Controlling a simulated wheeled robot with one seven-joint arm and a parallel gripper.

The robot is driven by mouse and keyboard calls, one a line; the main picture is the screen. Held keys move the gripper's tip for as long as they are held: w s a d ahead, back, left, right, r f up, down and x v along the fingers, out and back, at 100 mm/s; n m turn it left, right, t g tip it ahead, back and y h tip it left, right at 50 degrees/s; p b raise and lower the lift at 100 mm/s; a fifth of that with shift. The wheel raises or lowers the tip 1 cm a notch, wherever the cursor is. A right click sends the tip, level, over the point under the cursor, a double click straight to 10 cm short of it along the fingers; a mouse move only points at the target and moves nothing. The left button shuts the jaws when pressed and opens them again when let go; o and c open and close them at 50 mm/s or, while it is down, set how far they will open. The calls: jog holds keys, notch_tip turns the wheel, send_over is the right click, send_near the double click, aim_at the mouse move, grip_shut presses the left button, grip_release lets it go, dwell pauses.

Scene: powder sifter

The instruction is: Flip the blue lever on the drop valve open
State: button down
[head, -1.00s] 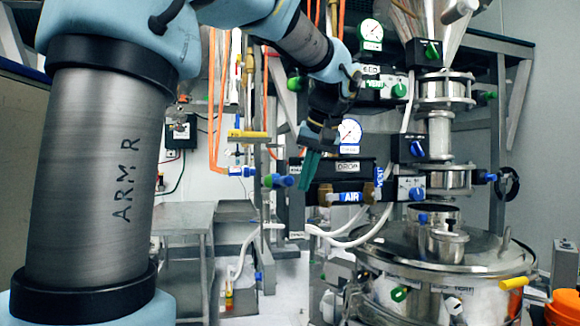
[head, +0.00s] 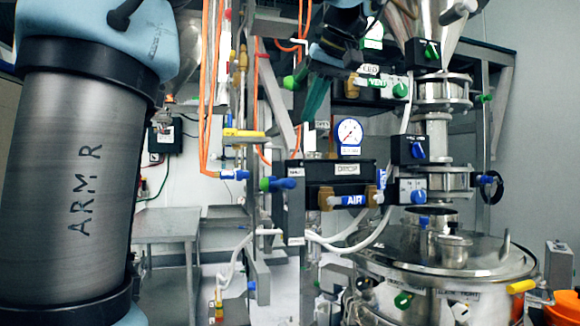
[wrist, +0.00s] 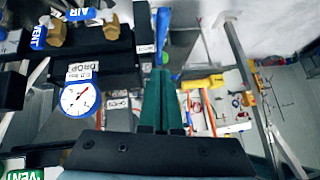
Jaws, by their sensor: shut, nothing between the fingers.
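The black DROP valve box (head: 345,172) is at the middle of the head view, with a white gauge (head: 349,132) above it. The box's DROP label (wrist: 85,71) and gauge (wrist: 78,98) also show in the wrist view. A blue lever (head: 284,184) sticks out at the box's left end, beside a green knob. In the wrist view a blue lever (wrist: 163,27) stands just beyond my fingertips. My gripper (head: 311,112) has green fingers pointing down, above and slightly right of that lever in the head view. Its fingers (wrist: 161,78) are shut, holding nothing; contact with the lever cannot be told.
Blue AIR handle (head: 354,200) is on the box's front. An upper valve with a green handle (head: 399,89) is close to my wrist. A yellow handle (head: 244,134) and orange hoses (head: 206,90) are to the left. The steel vessel (head: 450,258) stands at lower right.

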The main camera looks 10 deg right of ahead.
jog(key=shift+w+f, duration=0.1)
jog(key=shift+s+f+p+x, duration=0.3)
jog(key=shift+s+p+x, duration=0.15)
jog(key=shift+x, duration=1.65)
jog(key=shift+s+f+p+x, duration=0.3)
jog(key=shift+p+x, duration=0.2)
jog(key=shift+x, duration=1.6)
jog(key=shift+s+f+p+x, duration=0.3)
jog(key=shift+s+p+x, duration=0.15)
jog(key=shift+x, duration=1.65)
jog(key=shift+w+f, duration=0.1)
jog(key=shift+f, duration=0.05)
